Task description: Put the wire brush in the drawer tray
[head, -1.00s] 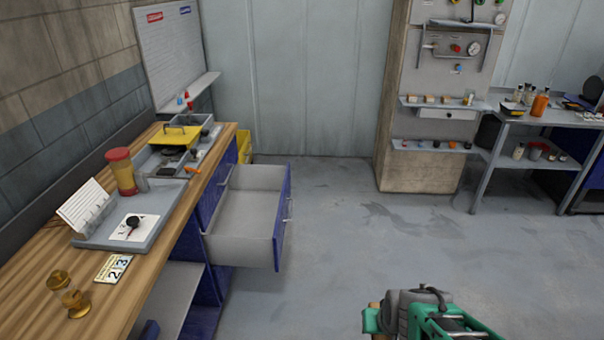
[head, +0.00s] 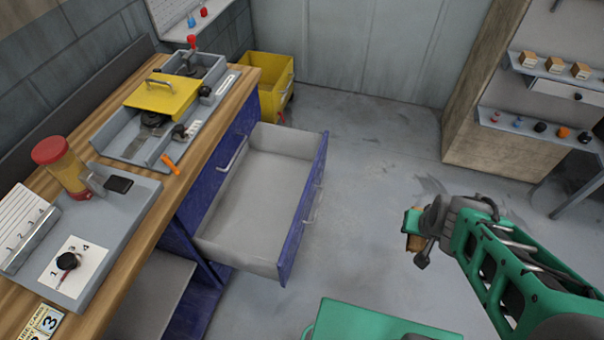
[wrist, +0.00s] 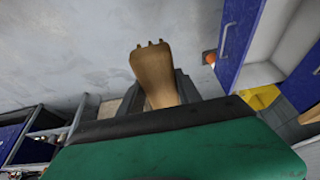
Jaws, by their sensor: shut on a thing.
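The wire brush (head: 414,242) is held in my gripper (head: 418,228), in the air over open floor to the right of the drawer. In the wrist view, its brown wooden handle (wrist: 153,72) sticks out past the dark fingers, which are closed around it. Its bristles cannot be made out. The drawer tray (head: 257,195) is a grey open drawer with a blue front, pulled out from the bench. Its inside looks empty. My gripper is clear of the drawer's front panel (head: 303,208).
A yellow bin (head: 268,82) stands on the floor behind the drawer. Shelves stand at right. Floor right of the drawer is free.

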